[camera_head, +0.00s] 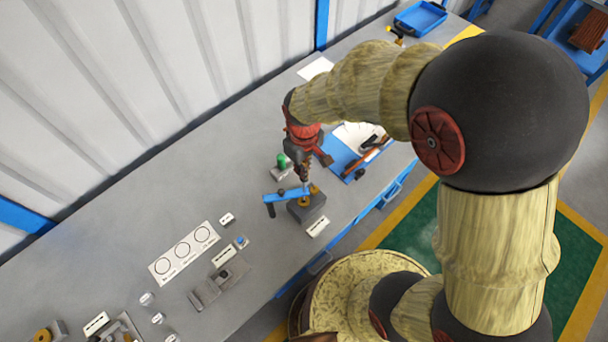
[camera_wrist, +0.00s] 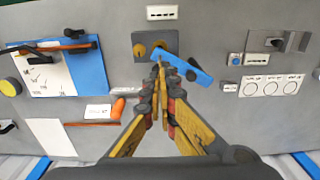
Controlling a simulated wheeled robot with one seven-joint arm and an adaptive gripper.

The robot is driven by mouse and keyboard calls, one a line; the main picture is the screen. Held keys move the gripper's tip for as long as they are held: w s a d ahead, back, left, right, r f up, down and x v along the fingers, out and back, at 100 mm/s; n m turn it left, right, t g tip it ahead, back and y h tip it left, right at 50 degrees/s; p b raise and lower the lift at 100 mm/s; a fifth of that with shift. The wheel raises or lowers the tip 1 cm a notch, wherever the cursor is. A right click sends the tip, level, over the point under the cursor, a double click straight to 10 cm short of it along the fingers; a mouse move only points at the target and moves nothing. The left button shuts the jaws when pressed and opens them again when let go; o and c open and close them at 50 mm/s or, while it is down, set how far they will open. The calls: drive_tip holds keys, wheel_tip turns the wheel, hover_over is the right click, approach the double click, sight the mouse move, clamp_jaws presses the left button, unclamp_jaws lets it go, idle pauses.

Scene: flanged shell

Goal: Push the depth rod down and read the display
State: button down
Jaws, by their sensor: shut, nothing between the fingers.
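My gripper (camera_head: 305,184) is shut and empty, pointing down over the grey block (camera_head: 313,212). In the wrist view its fingertips (camera_wrist: 159,68) meet beside a blue bar (camera_wrist: 188,68), which seems to be the depth gauge. The blue bar (camera_head: 284,195) lies across the block and reaches left past its edge, with a dark part (camera_head: 269,209) at its left end. No display reading is legible.
A blue-and-white mat with tools (camera_head: 352,160) lies to the right of the block. A green-topped item (camera_head: 282,160) stands just behind. A white card with three circles (camera_head: 184,253) and a grey fixture (camera_head: 219,283) lie to the left. Bare bench lies further back left.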

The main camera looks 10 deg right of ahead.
sight(304, 182)
drive_tip(key=shift+f+b, duration=2.25)
drive_tip(key=shift+f, duration=1.2)
drive_tip(key=shift+r, duration=0.15)
drive_tip(key=shift+r+p, duration=0.8)
drive_tip(key=shift+r, duration=0.1)
